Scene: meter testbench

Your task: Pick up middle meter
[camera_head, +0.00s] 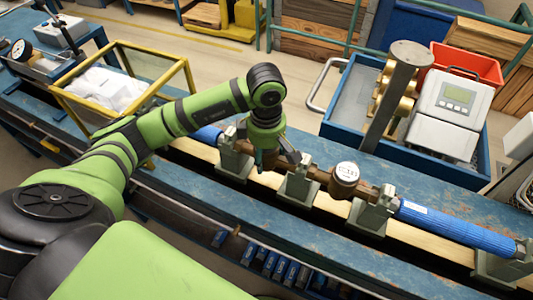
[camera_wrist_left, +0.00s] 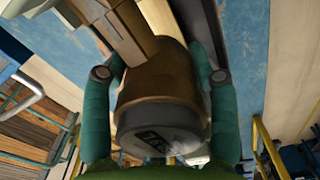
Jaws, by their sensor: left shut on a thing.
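My left gripper (camera_head: 270,155) reaches down to the pipe row on the bench. In the left wrist view its two teal fingers (camera_wrist_left: 160,78) are shut on the sides of a brass-brown meter (camera_wrist_left: 148,88) with a dark round cap. In the head view the gripper largely hides this meter, which sits in line between grey clamp supports; I cannot tell whether it is clear of them. Another brown meter (camera_head: 345,178) with a white dial sits to the right, untouched. My right gripper is not in view.
Grey clamp supports (camera_head: 300,184) stand close beside the gripper. A blue pipe (camera_head: 455,226) continues the row to the right. A blue-walled tray (camera_head: 345,127) holds a grey post, brass parts and a display unit. A yellow-framed bin (camera_head: 120,117) stands to the left.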

